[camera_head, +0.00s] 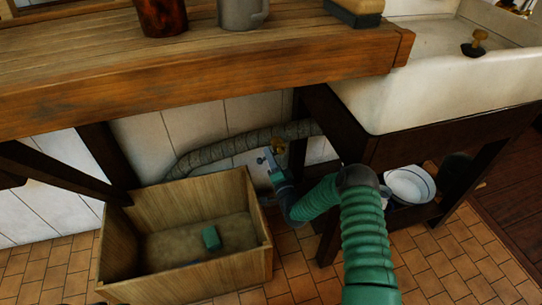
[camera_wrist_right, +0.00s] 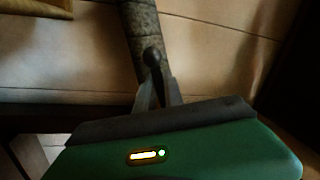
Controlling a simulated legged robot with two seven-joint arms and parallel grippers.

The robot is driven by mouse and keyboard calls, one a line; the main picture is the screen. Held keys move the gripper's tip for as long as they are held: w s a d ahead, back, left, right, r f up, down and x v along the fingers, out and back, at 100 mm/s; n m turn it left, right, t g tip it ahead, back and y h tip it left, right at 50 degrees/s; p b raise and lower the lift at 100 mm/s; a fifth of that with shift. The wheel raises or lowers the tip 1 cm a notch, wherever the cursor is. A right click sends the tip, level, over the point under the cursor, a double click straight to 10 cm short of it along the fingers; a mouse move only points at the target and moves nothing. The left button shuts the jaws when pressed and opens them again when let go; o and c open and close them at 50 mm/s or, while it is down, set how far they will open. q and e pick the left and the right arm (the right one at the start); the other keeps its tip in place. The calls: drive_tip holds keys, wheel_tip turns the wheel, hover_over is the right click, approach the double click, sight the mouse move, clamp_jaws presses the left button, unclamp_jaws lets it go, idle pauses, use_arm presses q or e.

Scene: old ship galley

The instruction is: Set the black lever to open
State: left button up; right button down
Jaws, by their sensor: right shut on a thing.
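The black lever (camera_wrist_right: 152,58) shows in the right wrist view as a dark rounded knob on a short stem, in front of a grey wrapped pipe (camera_wrist_right: 142,25). My right gripper (camera_wrist_right: 158,95) is shut on the lever, its two fingers on either side of the stem. In the head view my green right arm reaches under the wooden counter, and the right gripper (camera_head: 266,162) is at the pipe, beside a small brass fitting (camera_head: 278,146). The lever is too small there to read its setting. My left gripper is not in view.
A wooden crate (camera_head: 185,272) with a small green block (camera_head: 211,238) stands on the tiled floor left of my arm. The counter (camera_head: 200,62) overhangs the pipe. A white sink (camera_head: 440,90) on dark legs and a white bowl (camera_head: 410,185) are at right.

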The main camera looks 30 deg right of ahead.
drive_tip(key=shift+r+m+h+p, duration=0.25)
drive_tip(key=shift+m+h, duration=0.1)
drive_tip(key=shift+m, duration=0.65)
drive_tip(key=shift+r+m+h+p, duration=0.25)
drive_tip(key=shift+m+h, duration=0.1)
drive_tip(key=shift+m, duration=0.65)
drive_tip(key=shift+d, duration=0.1)
drive_tip(key=c, duration=1.5)
unclamp_jaws()
drive_tip(key=shift+o, duration=0.2)
drive_tip(key=shift+s+r, duration=0.1)
drive_tip(key=shift+s, duration=0.1)
drive_tip(key=p+v, duration=0.5)
drive_tip(key=v, duration=1.1)
drive_tip(key=shift+s+p, duration=0.25)
drive_tip(key=shift+p, duration=0.1)
